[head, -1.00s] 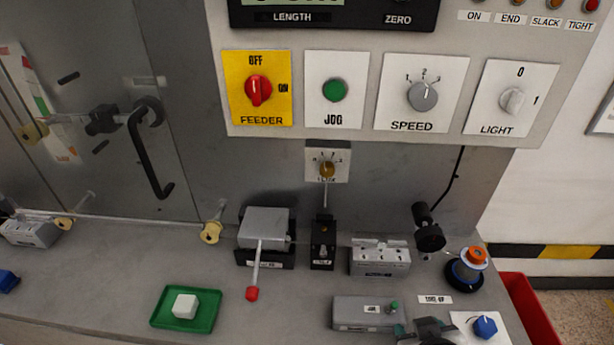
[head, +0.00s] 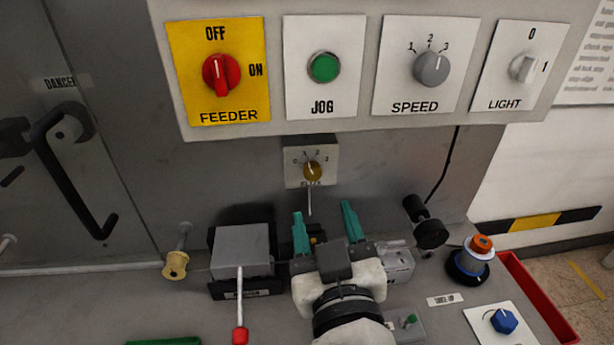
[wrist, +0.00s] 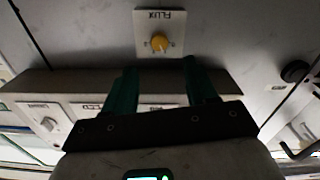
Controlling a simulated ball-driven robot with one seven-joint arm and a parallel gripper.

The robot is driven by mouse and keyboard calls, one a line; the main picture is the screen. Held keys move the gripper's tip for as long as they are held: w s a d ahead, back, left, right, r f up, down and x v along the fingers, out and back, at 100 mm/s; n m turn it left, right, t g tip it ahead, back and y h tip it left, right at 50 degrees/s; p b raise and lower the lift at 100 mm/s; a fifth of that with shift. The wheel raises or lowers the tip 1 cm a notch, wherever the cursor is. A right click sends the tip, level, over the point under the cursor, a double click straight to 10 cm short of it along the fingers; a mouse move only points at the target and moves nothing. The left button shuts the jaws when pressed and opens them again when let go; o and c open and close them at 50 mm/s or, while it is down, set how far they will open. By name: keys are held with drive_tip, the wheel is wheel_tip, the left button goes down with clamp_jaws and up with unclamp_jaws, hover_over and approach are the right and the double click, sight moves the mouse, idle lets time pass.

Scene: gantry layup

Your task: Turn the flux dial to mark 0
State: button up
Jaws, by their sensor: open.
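The flux dial (head: 312,171) is a small brass-yellow knob on a white plate (head: 291,177) on the grey back wall, below the control panel. Marks run in an arc above the knob; its exact pointer setting is too small to tell. In the wrist view the same dial (wrist: 159,42) shows beyond the fingers, with the word FLUX upside down on its plate. My gripper (head: 324,210) has two teal fingers, spread apart and empty. It is below and in front of the dial, not touching it. The gripper hides part of the black block behind it.
The panel above carries the feeder switch (head: 221,75), jog button (head: 324,67), speed knob (head: 432,68) and light switch (head: 523,68). A grey block with a red-tipped lever (head: 240,335) stands left of my gripper. A black round-headed fixture (head: 430,234) stands right.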

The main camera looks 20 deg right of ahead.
sight(313, 176)
drive_tip(key=p+x, duration=0.2)
drive_tip(key=x, duration=0.8)
drive_tip(key=shift+w+f, duration=0.1)
drive_tip(key=c, duration=1.1)
